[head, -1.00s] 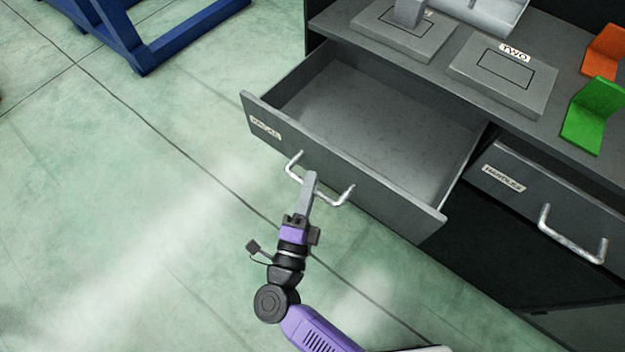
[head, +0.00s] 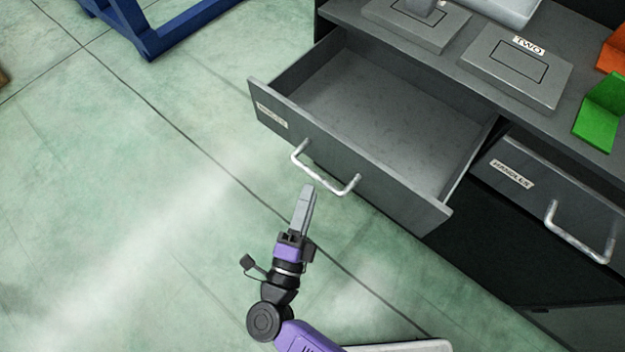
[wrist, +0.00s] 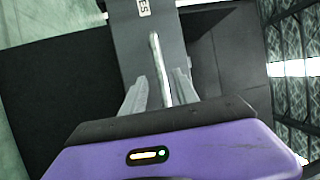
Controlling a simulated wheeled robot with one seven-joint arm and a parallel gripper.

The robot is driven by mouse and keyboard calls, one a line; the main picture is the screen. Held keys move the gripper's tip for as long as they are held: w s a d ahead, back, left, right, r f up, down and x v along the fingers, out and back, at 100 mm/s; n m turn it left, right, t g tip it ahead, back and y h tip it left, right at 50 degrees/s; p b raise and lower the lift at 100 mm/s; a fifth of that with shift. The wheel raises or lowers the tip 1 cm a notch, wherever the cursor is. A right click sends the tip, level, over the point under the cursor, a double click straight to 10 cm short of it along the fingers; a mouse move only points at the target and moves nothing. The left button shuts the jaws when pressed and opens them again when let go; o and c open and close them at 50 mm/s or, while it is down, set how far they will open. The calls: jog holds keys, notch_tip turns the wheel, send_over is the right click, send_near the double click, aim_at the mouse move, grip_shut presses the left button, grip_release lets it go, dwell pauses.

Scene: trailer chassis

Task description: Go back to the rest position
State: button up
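My gripper (head: 308,190) is in front of the open left drawer, just short of its metal handle (head: 322,175) and apart from it. In the wrist view the two grey fingers of my gripper (wrist: 160,82) stand apart with nothing held between them. The handle (wrist: 155,55) shows beyond and between the fingers there. The left drawer (head: 345,165) is pulled out, and its visible inside looks empty. My purple and black arm reaches up from the bottom of the head view.
A closed drawer labelled HANDLES (head: 545,185) is at the right. On the grey top (head: 440,60) are flat blocks, one marked TWO (head: 518,70), a green bracket (head: 600,112) and an orange bracket (head: 615,55). A blue frame (head: 150,40) stands at the upper left.

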jog(key=shift+v, duration=1.05)
jog(key=w+a+r+n+t+y, duration=0.1)
jog(key=a+r+n+t+y, duration=0.1)
jog(key=a+r+n+y, duration=0.25)
jog(key=s+d+r+n+t+y+p, duration=0.1)
jog(key=s+r+n+y, duration=0.1)
jog(key=r+n, duration=0.15)
jog(key=s+d+r+n+y+p, duration=0.1)
jog(key=s+r+n+y, duration=0.15)
jog(key=r, duration=0.25)
jog(key=s+d+r+n+g+h+p, duration=0.1)
jog(key=s+d+r+n+g+p, duration=0.2)
jog(key=s+d, duration=0.6)
jog(key=s+d+r+n+g+h+p, duration=0.1)
jog(key=s+d+r+n+g+p, duration=0.3)
jog(key=d, duration=1)
jog(key=s+r+n+p, duration=0.2)
jog(key=s+r+n, duration=0.1)
jog(key=s+r, duration=0.1)
jog(key=shift+s+p, duration=0.4)
jog(key=shift+s, duration=0.3)
